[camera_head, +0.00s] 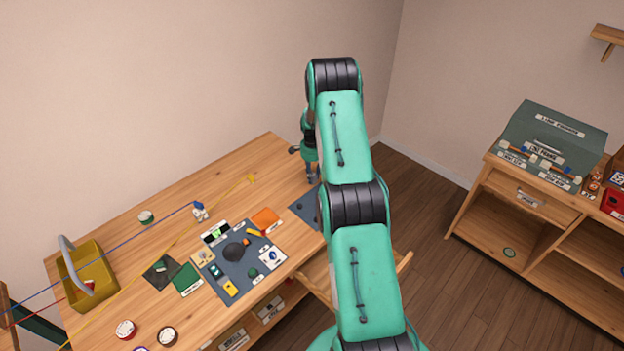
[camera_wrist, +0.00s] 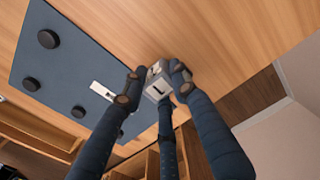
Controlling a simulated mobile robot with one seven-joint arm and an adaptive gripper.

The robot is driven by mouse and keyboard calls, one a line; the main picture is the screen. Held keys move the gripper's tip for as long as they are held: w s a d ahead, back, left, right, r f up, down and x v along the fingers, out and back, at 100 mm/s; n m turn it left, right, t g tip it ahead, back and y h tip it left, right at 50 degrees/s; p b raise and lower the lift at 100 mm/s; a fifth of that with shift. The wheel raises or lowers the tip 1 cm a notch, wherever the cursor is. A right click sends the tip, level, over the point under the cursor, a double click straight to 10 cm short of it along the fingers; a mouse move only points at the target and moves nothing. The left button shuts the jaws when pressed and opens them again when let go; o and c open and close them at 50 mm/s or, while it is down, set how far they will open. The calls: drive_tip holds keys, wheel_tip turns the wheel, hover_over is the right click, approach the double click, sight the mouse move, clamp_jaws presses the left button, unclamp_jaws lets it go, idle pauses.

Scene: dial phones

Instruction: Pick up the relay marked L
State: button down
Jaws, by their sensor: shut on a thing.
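The relay (camera_wrist: 158,89) is a small pale grey-white block with a dark L-shaped mark on its face, seen in the wrist view. My gripper (camera_wrist: 157,80) is shut on it, with dark fingers at its left and right sides and another finger below it in the picture. The wooden table top shows behind it; I cannot tell whether the relay touches the table. In the head view my gripper (camera_head: 312,177) is at the table's right end, partly behind my arm, and the relay cannot be made out there.
A blue-grey mat (camera_wrist: 58,75) with several black round pegs and a white label (camera_wrist: 102,91) lies beside the gripper. A dark mat (camera_head: 238,277) with several small items, an olive basket (camera_head: 88,280) and strung wires are further left. A shelf unit (camera_head: 535,225) stands right.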

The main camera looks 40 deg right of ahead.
drive_tip(key=shift+r, duration=0.15)
drive_tip(key=shift+r, duration=1.75)
drive_tip(key=s+a, duration=0.3)
drive_tip(key=s, duration=0.1)
drive_tip(key=s+a, duration=0.3)
drive_tip(key=s, duration=0.1)
drive_tip(key=s+a+r, duration=0.1)
drive_tip(key=s+a, duration=0.2)
drive_tip(key=s, duration=0.1)
drive_tip(key=shift+s+a+r, duration=0.1)
drive_tip(key=shift+s+a, duration=0.2)
drive_tip(key=shift+s, duration=0.1)
drive_tip(key=shift+s, duration=0.1)
